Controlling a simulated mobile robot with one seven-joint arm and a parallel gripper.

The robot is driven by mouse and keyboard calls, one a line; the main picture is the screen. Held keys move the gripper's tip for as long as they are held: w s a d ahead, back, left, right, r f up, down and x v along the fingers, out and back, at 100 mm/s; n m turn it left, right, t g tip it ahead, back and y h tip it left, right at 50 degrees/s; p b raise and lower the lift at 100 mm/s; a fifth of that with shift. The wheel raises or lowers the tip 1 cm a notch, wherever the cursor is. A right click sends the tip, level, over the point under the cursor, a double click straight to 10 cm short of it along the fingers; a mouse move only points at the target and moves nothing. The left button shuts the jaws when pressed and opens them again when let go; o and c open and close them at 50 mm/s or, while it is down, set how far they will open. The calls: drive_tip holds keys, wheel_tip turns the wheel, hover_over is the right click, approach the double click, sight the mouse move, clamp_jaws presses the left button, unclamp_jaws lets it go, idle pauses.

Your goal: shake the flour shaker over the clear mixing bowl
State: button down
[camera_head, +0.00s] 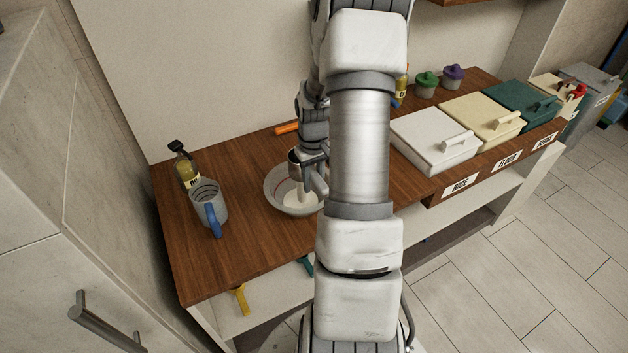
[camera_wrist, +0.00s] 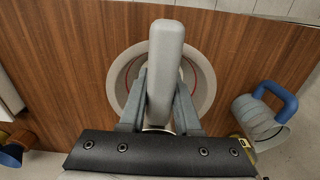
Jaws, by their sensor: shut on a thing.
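The clear mixing bowl (camera_head: 273,193) stands on the wooden counter, left of my arm in the head view. Its rim (camera_wrist: 207,88) also shows in the wrist view, behind my gripper (camera_wrist: 160,98). My gripper is shut on the grey handle of the flour shaker (camera_wrist: 166,65). In the head view the shaker (camera_head: 295,165) is a small metallic cup above the bowl, partly covered by my gripper (camera_head: 312,170). A pale patch shows below it in the bowl; I cannot tell if it is falling flour. The shaker's body is mostly hidden in the wrist view.
A measuring jug (camera_head: 205,198) with a blue handle and a bottle (camera_head: 186,172) stand left of the bowl. An orange-handled item (camera_head: 287,128) lies behind it. A white bin (camera_head: 425,140), a cream bin (camera_head: 478,115) and a teal bin (camera_head: 518,98) stand right. Front counter is clear.

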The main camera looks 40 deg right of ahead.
drive_tip(key=shift+a, duration=1.15)
drive_tip(key=shift+d, duration=0.15)
drive_tip(key=d, duration=0.2)
drive_tip(key=shift+d, duration=0.3)
drive_tip(key=shift+a, duration=0.1)
drive_tip(key=shift+a, duration=1.35)
drive_tip(key=shift+r, duration=0.1)
